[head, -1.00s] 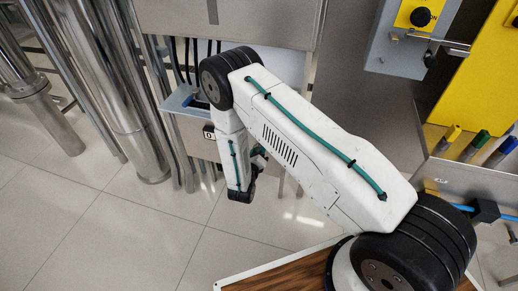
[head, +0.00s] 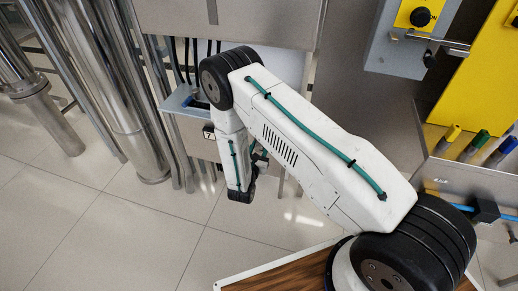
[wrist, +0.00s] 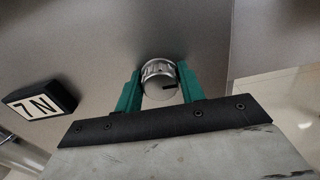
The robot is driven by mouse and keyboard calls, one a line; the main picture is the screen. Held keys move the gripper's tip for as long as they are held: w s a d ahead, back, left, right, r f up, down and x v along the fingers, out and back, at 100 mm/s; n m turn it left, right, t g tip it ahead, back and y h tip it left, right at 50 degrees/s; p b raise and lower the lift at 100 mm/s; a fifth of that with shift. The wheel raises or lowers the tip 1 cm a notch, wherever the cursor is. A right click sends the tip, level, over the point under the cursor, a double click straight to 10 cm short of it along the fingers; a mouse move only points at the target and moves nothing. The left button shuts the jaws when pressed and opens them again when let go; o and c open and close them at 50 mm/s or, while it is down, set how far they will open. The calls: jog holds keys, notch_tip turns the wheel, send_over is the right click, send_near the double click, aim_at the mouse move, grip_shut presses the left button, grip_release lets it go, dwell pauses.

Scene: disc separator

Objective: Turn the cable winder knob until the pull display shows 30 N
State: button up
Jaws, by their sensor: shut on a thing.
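The winder knob (wrist: 158,68) is a ribbed silver metal knob on a grey panel, in the middle of the wrist view. A short dark mark shows on the right of its face. My gripper (wrist: 159,80) has its two teal fingers closed on the knob, one on each side. The pull display (wrist: 39,101) is a small black box with a white face to the left of the knob, and it reads 7 N. It also shows in the head view (head: 208,132), small, beside my forearm. In the head view my arm hides the knob.
A blue-grey tray (head: 184,101) with dark cables above it is beside my arm's elbow. Steel pipes (head: 120,90) stand at the left. A yellow panel (head: 482,75) and several coloured markers (head: 476,145) are at the right. Tiled floor lies below.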

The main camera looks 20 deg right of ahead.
jog(key=m, duration=0.4)
jog(key=shift+m, duration=1.9)
jog(key=shift+s+m, duration=0.1)
jog(key=shift+m, duration=0.2)
jog(key=o, duration=1)
jog(key=v, duration=0.7)
jog(key=shift+s+a, duration=0.2)
jog(key=shift+s, duration=0.1)
